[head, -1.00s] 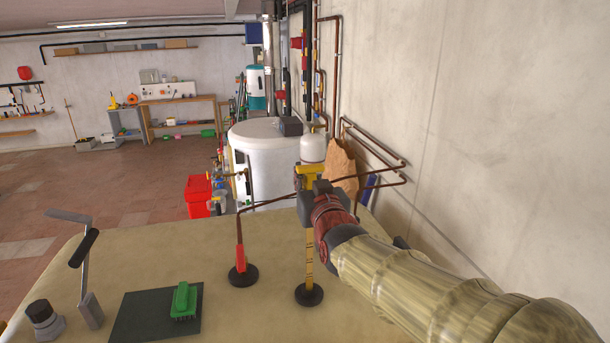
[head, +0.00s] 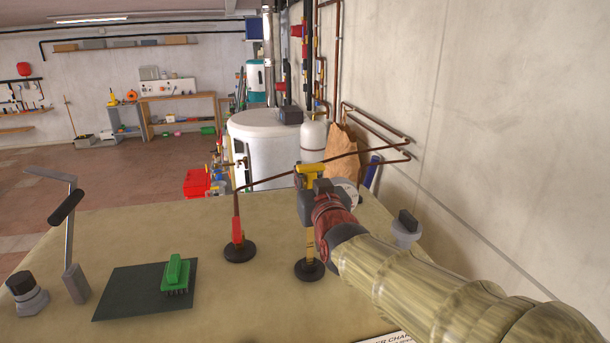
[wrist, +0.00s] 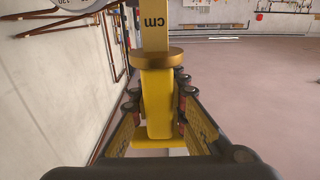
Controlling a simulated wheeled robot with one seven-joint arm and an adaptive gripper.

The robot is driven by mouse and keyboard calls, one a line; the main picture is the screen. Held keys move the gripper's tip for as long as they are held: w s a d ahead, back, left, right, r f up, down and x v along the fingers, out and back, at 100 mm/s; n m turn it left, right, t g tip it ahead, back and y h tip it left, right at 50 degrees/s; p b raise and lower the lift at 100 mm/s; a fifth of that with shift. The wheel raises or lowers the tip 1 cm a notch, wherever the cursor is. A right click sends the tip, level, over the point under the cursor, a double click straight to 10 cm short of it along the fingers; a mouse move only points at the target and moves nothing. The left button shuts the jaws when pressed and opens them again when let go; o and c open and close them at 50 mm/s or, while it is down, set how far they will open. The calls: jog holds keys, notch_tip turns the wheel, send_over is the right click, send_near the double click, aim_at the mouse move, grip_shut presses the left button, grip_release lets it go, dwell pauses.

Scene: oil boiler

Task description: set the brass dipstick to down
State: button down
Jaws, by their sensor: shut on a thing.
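The brass dipstick (head: 309,240) stands upright in a round black base (head: 309,270) on the tan surface. Its yellow handle (head: 311,170) is at the top, and a short length of marked stick shows between handle and base. My gripper (head: 308,182) is shut on the handle, reaching in from the right. In the wrist view my gripper (wrist: 160,98) has a finger on each side of the yellow handle (wrist: 158,115). A brass collar (wrist: 162,58) and the stick with "cm" on it (wrist: 154,20) lie beyond. The lower end of the stick is hidden in the base.
A green brush (head: 175,270) lies on a dark mat (head: 130,292). A crank handle (head: 70,240) and a black knob (head: 22,284) are at far left. A grey fitting (head: 406,230) is right of my arm.

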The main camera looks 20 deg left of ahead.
notch_tip(320, 180, down, 15)
jog(key=b, duration=1.3)
jog(key=shift+f, duration=0.3)
jog(key=c, duration=2.2)
grip_release()
jog(key=o, duration=0.5)
jog(key=shift+r, duration=0.2)
send_near(310, 236)
jog(key=shift+w+a+f, duration=0.25)
jog(key=shift+w+a, duration=0.1)
jog(key=shift+w, duration=0.2)
jog(key=shift+w+a+f, duration=0.25)
jog(key=shift+w+a, duration=0.1)
jog(key=shift+w, duration=0.25)
